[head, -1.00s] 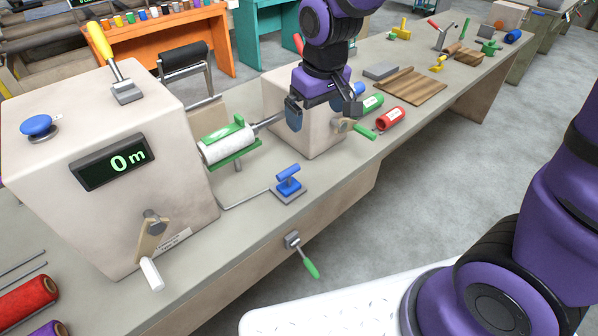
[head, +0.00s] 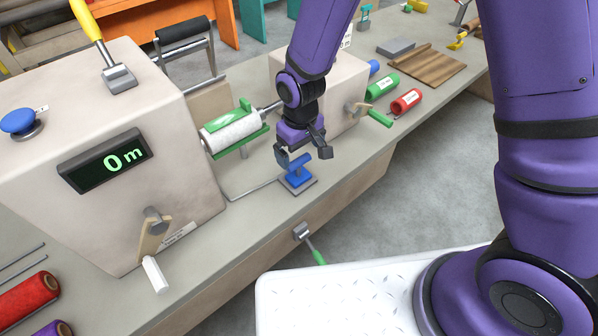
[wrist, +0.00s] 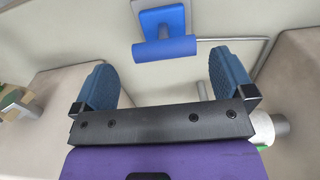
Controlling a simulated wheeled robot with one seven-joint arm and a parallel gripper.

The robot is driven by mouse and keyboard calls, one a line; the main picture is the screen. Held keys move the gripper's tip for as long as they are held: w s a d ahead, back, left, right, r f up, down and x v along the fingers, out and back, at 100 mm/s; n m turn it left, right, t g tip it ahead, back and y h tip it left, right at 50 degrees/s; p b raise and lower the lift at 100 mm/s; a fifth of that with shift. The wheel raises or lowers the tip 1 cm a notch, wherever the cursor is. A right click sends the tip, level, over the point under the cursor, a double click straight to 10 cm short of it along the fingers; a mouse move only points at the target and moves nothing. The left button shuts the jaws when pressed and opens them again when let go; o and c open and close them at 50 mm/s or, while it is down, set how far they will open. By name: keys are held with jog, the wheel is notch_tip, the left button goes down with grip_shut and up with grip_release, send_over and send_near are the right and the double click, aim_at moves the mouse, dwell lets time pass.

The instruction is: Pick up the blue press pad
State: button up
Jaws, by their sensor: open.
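The blue press pad (head: 299,171) sits on a small grey base plate on the bench, in front of the machine. It has a blue bar on top, which shows in the wrist view (wrist: 164,50) just beyond my fingertips and between their lines. My gripper (head: 301,156) points down close above the pad, its fingers spread. In the wrist view my gripper (wrist: 163,83) has two blue-grey fingers, wide apart with nothing between them. In the head view the fingers partly overlap the pad, so I cannot tell the exact gap.
A white roll in a green holder (head: 232,131) stands close behind left. The machine box with the "0 m" display (head: 101,160) is at left, a second box (head: 345,85) at right. A green-handled lever (head: 310,244) hangs at the bench's front edge. Green (head: 382,87) and red rolls (head: 405,101) lie right.

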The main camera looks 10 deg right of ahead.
aim_at(298, 159)
jog(key=shift+a+f, duration=0.15)
jog(key=shift+f, duration=1.45)
jog(key=shift+a+f, duration=0.1)
jog(key=shift+f, duration=1.5)
jog(key=c, duration=1)
jog(key=shift+c, duration=0.2)
jog(key=shift+r, duration=0.2)
